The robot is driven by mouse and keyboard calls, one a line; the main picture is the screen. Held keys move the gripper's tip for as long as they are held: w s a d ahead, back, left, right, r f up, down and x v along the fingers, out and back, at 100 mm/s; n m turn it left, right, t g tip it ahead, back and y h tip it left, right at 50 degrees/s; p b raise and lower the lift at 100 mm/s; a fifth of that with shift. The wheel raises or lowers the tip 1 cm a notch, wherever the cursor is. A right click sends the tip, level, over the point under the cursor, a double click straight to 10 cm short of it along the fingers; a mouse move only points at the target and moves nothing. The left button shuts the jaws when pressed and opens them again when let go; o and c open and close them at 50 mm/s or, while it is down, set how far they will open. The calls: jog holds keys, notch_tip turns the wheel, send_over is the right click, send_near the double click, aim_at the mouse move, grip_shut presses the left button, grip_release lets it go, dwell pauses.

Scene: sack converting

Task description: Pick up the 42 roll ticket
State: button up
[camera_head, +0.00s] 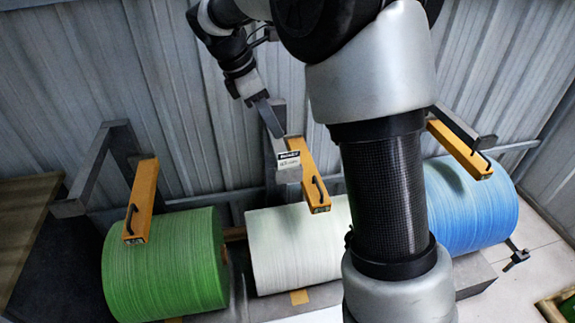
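A small white ticket (288,160) with a black header band and dark print shows near the middle, beside the centre yellow arm. Its print is too small to read surely, so I cannot confirm the 42. My gripper (274,128) reaches down from the upper left, its dark finger end just above and left of the ticket. It is seen edge-on, so I cannot tell whether the fingers are open, or whether they touch the ticket.
A green roll (160,268), a white roll (295,245) and a blue roll (470,205) lie in a row. Yellow arms on grey brackets (122,150) stand over them. My arm hides part of the white and blue rolls. A corrugated wall (150,60) stands behind.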

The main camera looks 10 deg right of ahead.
aim_at(289, 153)
jog(key=x, duration=1.1)
jog(key=shift+s+a, duration=0.1)
jog(key=shift+c, duration=0.3)
grip_shut()
